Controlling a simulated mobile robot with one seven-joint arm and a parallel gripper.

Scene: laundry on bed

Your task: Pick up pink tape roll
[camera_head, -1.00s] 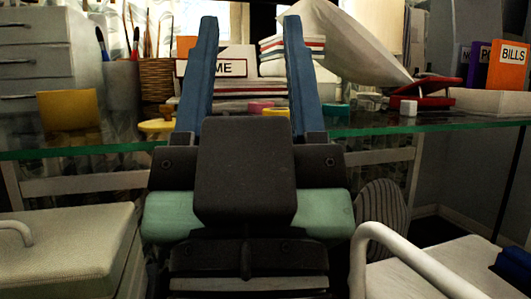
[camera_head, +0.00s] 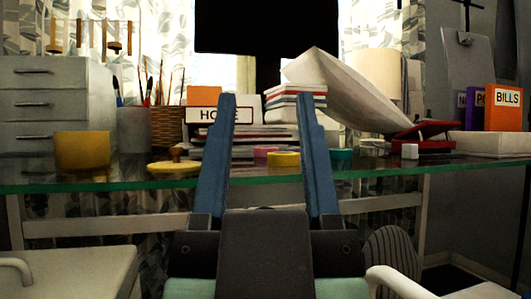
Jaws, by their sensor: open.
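The pink tape roll (camera_head: 263,152) lies on the glass desk, between a yellow tape roll (camera_head: 284,159) at its right front and the stack of papers behind. It is small and partly covered by the yellow roll. My gripper (camera_head: 268,100) is open and empty, its two blue fingers pointing toward the desk. In the picture the pink roll shows between the fingers, nearer the left one. The gripper appears in front of the desk, apart from the roll. The exact distance cannot be told.
A teal tape roll (camera_head: 341,154) lies just right of the right finger. A yellow dish (camera_head: 174,166) and yellow cup (camera_head: 82,152) stand at the left. A red stapler-like item (camera_head: 424,136) and a white cube (camera_head: 410,151) are at the right. The glass desk edge (camera_head: 120,184) runs across.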

